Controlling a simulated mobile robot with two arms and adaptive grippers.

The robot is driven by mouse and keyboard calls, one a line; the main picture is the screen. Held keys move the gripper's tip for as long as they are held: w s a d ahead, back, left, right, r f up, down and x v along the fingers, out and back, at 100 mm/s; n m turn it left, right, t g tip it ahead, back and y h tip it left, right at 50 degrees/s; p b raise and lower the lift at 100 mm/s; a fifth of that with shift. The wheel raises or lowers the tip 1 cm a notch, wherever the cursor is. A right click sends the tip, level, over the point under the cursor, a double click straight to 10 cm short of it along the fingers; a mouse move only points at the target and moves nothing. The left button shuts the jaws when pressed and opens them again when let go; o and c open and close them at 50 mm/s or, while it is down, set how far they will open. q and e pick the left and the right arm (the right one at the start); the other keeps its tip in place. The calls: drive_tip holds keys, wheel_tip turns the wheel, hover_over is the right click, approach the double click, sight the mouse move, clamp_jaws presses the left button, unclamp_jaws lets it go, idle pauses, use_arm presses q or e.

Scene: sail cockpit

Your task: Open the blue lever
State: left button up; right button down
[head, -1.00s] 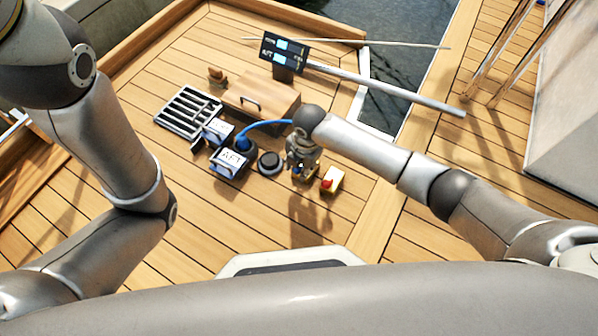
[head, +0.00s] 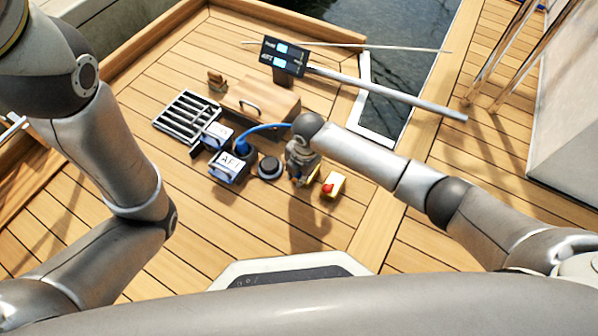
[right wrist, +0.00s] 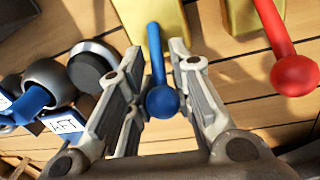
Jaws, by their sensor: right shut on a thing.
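The blue lever (right wrist: 155,68) shows in the right wrist view, with a round blue knob at its near end and its other end at a yellow base (right wrist: 143,18). My right gripper (right wrist: 153,62) has a finger on each side of the lever and is shut on it. In the head view my right gripper (head: 299,172) points down at the yellow base (head: 313,174) and hides the lever. My left arm is at the left of the head view, and its gripper is out of the picture.
A red lever (right wrist: 284,50) on another yellow base (head: 335,184) stands close on the right. A black round knob (head: 268,166), the AFT-labelled box (head: 229,166) and a blue hose (head: 262,127) are on the left. A wooden box (head: 262,100) stands behind. The front deck is clear.

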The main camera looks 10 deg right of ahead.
drive_tip(key=shift+d+r, duration=0.1)
drive_tip(key=shift+w+d+r+g+y+p, duration=0.2)
drive_tip(key=shift+w+r+g+y+p, duration=0.1)
drive_tip(key=shift+g+y+p, duration=0.3)
drive_tip(key=shift+w+d+g+y+b, duration=0.25)
drive_tip(key=shift+w+g+y+b, duration=0.1)
drive_tip(key=shift+g, duration=0.35)
drive_tip(key=shift+w+d+g+y+b, duration=0.35)
drive_tip(key=shift+g+y+b, duration=0.2)
drive_tip(key=shift+g+b, duration=0.35)
drive_tip(key=shift+w+d+r+g+y+b, duration=0.35)
drive_tip(key=shift+g+y+b, duration=0.25)
drive_tip(key=shift+b, duration=0.9)
drive_tip(key=c, duration=1.5)
unclamp_jaws()
